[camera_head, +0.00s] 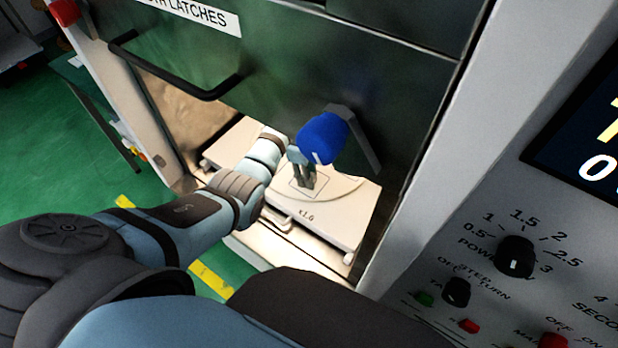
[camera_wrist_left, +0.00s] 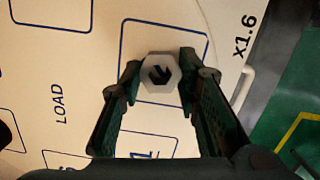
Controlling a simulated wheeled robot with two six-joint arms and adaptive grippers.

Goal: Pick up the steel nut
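The steel nut (camera_wrist_left: 160,72) is a pale grey hexagon with a dark hole, in the left wrist view. It is over a blue-outlined square marked on the cream drawer plate (camera_wrist_left: 205,22). My left gripper (camera_wrist_left: 160,75) has a dark green fingertip against each side of the nut, with no clear gap. In the head view, my left gripper (camera_head: 304,180) points down at the same square on the plate (camera_head: 338,212). The nut is hidden there by the fingers. I cannot tell whether the nut still touches the plate. My right gripper is not in view.
A dark green front panel (camera_head: 270,60) with a black bar handle (camera_head: 180,75) is above the opening. A blue knob (camera_head: 322,138) is right beside my left gripper. A control panel with a black dial (camera_head: 515,257) stands at the right. Green floor shows at left.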

